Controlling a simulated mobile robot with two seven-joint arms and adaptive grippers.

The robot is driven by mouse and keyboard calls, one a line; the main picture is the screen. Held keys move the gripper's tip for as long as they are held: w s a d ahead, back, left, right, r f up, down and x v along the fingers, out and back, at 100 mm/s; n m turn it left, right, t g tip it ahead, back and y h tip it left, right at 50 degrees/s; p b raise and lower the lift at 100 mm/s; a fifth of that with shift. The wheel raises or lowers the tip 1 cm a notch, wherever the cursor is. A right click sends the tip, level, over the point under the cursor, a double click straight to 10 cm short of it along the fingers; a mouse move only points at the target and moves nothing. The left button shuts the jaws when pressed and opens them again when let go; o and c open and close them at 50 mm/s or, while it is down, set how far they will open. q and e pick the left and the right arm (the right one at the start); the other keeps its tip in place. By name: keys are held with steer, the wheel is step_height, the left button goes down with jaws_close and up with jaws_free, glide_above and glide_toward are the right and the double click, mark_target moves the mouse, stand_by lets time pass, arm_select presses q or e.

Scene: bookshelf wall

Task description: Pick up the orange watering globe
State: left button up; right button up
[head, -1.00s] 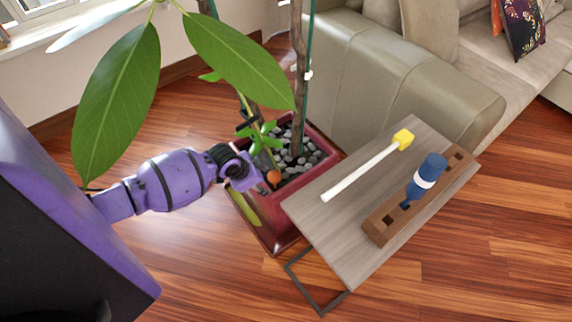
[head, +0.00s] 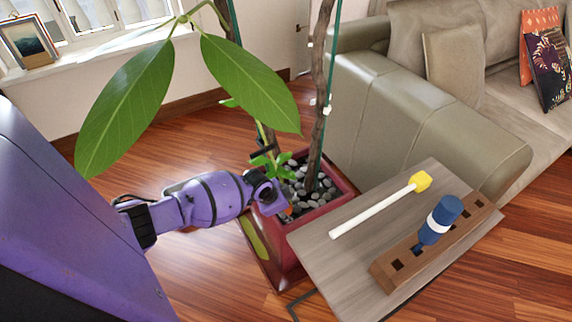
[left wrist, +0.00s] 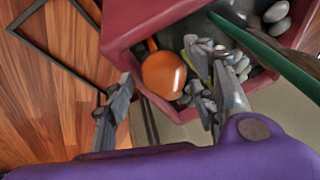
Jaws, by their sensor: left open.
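The orange watering globe (left wrist: 163,74) is a round glossy bulb with a thin stem, set among the grey stones at the inner edge of the red planter (left wrist: 140,22). In the head view only a small orange patch of the globe (head: 287,211) shows beside my gripper. My left gripper (head: 277,192) reaches in over the planter from the left. In the left wrist view its two fingers stand apart, one on each side of the globe, with the globe between or just beyond the tips. I cannot tell whether they touch it. My right gripper is out of view.
Trunks and a green stake (left wrist: 270,55) rise from the planter close to the gripper. Large leaves (head: 125,105) hang above my arm. A small table (head: 350,270) with a yellow-headed mallet (head: 380,204) and a wooden block with a blue-and-white piece (head: 440,220) stands right of the planter.

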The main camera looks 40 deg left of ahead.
arm_select(q)
steer(key=shift+f, duration=0.1)
steer(key=c, duration=1.2)
